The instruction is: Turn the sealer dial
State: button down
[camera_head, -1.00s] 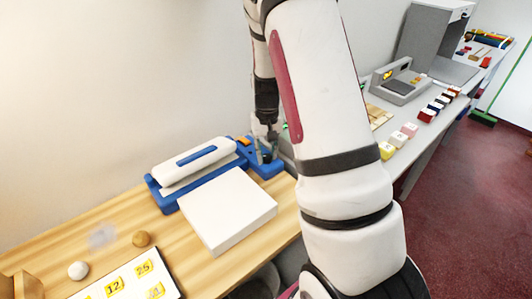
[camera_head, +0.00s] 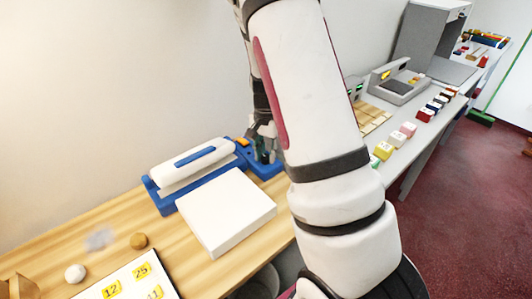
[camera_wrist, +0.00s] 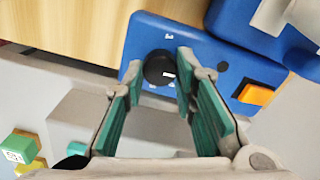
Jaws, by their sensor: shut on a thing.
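The sealer (camera_head: 190,168) is a blue unit with a white and blue lid on the wooden counter. Its control panel (camera_wrist: 140,42) is blue with small white marks. The round black dial (camera_wrist: 157,68) sits on this panel and shows a small white mark on its lower right. My gripper (camera_wrist: 160,70) has its teal-padded fingers on either side of the dial and is shut on it. In the head view my gripper (camera_head: 264,152) is at the sealer's right end, where my arm partly covers the panel and the dial cannot be made out.
An orange button (camera_wrist: 256,94) is on the panel, right of the dial. A white box (camera_head: 228,215) lies in front of the sealer. A number card (camera_head: 130,282) and small balls lie front left. Small blocks (camera_head: 383,151) line the grey counter at right.

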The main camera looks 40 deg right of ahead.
aim_at(266, 156)
dwell(0.4)
jog(key=c, duration=1.3)
grip_release()
notch_tip(266, 156, up, 12)
